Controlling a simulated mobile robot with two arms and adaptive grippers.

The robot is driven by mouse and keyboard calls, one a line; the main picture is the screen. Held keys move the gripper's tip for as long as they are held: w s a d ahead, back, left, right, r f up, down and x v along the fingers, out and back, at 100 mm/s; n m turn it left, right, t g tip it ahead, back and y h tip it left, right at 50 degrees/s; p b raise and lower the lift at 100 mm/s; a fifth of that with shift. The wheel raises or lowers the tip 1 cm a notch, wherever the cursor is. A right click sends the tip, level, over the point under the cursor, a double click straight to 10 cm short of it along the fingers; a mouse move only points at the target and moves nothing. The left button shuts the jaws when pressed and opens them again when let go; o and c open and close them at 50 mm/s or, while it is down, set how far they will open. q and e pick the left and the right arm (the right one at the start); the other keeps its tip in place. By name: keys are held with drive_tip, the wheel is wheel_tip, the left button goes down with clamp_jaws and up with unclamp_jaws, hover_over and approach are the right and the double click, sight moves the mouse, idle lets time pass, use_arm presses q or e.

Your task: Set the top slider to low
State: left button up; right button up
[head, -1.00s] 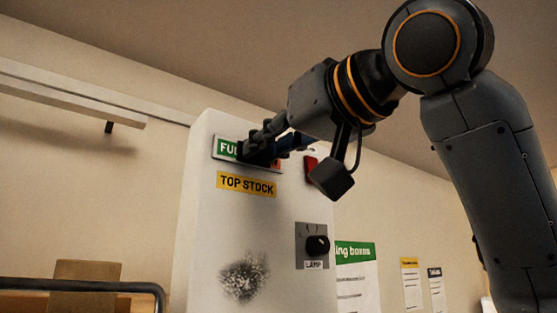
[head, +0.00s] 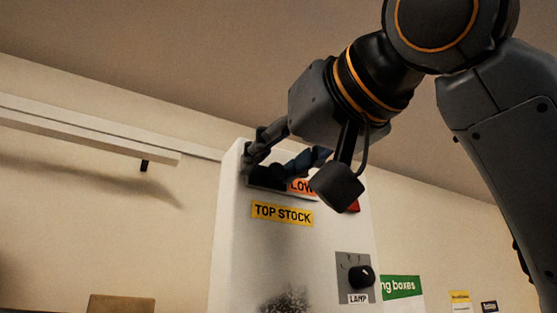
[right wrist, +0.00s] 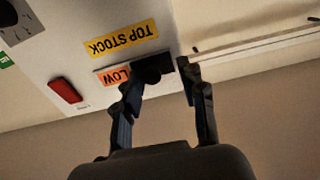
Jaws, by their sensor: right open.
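The top slider is a sign with a dark cover plate (head: 266,181) near the top of the pale cabinet, above the yellow TOP STOCK label (head: 282,213). The orange LOW field (head: 301,187) shows at its right; the dark plate is at the left end and no green shows. In the right wrist view, upside down, the LOW field (right wrist: 115,76) is beside the dark plate (right wrist: 183,66) and its knob (right wrist: 151,75). My right gripper (head: 264,165) is open, its fingertips either side of the knob; contact is unclear. My left gripper is not in view.
The cabinet (head: 232,245) also bears a lamp knob (head: 361,277) and a red switch (right wrist: 65,90), partly behind my wrist in the head view. A white rail (head: 90,130) runs along the wall at left. A green notice (head: 401,287) hangs at right.

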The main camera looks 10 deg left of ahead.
drive_tip(key=shift+d, duration=0.1)
drive_tip(key=shift+s+d, duration=0.15)
drive_tip(key=shift+d, duration=0.1)
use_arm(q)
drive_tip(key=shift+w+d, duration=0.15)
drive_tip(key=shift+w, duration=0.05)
use_arm(e)
drive_tip(key=v, duration=1.1)
drive_tip(key=shift+s, duration=0.2)
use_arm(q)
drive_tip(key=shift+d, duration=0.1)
